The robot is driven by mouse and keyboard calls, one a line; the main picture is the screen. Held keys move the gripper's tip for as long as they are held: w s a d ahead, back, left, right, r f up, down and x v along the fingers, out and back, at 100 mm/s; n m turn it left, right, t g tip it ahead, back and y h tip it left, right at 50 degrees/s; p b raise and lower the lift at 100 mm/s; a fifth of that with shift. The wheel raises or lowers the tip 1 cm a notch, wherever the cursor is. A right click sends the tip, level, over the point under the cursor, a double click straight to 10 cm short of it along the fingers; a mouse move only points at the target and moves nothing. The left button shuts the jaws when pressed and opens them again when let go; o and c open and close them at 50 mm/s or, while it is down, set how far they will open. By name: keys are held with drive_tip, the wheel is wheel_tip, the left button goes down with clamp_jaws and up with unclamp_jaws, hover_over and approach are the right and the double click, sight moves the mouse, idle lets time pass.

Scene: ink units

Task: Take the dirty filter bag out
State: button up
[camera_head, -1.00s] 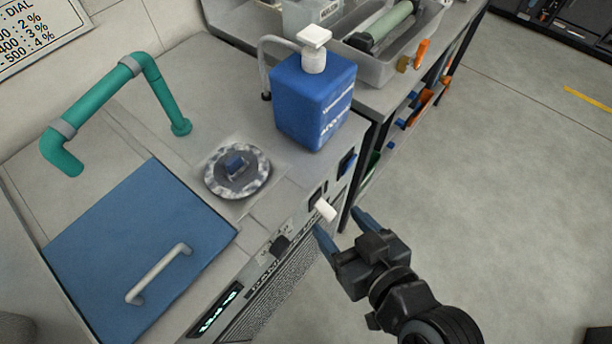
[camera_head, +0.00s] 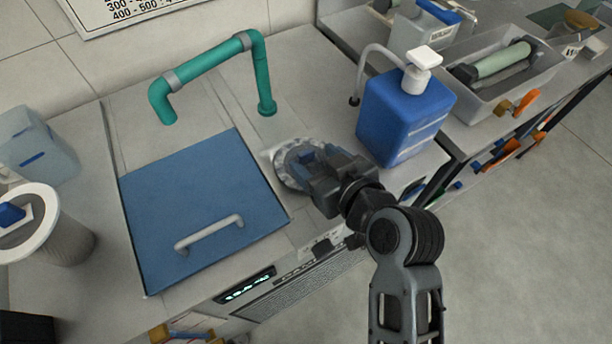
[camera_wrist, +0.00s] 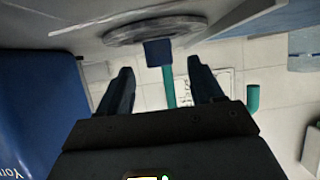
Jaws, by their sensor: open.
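A round speckled grey lid (camera_head: 287,178) with a blue knob (camera_head: 306,153) sits in the counter, right of the blue panel. In the wrist view the lid (camera_wrist: 150,30) is at the top and its blue knob (camera_wrist: 158,52) stands between and just beyond my fingertips. My gripper (camera_head: 312,168) is over the lid's right side, partly covering it. It is open and empty, and its fingers (camera_wrist: 160,68) spread to either side of the knob in the picture; touching cannot be told. No filter bag shows inside the lidded opening. A grey cylinder (camera_head: 62,240) with a white ring and blue top stands at far left.
A blue pump bottle (camera_head: 400,118) stands close right of my gripper. A green pipe (camera_head: 215,62) arches behind. A blue panel with a grey handle (camera_head: 208,232) lies left. A clear container (camera_head: 38,150) and a grey tray (camera_head: 478,108) stand farther off.

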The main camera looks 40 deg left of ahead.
sight(310, 153)
drive_tip(key=shift+x, duration=1.15)
clamp_jaws()
